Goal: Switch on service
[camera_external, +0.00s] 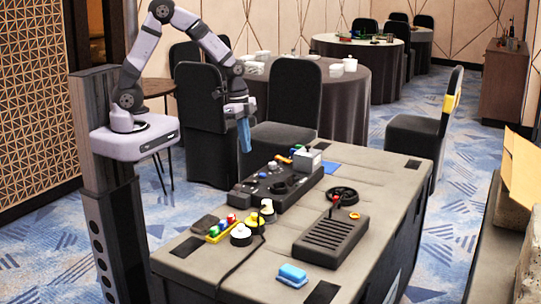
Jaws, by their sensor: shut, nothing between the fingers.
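A long black control panel (262,192) with several knobs and small coloured parts lies on the far left part of the grey table. A dark grey slotted box (325,243) stands nearer the front right. A red-tipped lever (335,200) rises at its back edge, with an orange ring (354,215) beside it. No label reading "service" can be made out, so I cannot tell which control bears that name. My gripper (245,148) with blue fingers is shut and empty.
A yellow tray of coloured pieces (218,232), white round parts (241,236) and a black cable (238,266) lie at the table's left. A blue sponge (292,273) lies at the front. A light grey block (307,161) stands at the panel's far end. Chairs and round tables stand behind.

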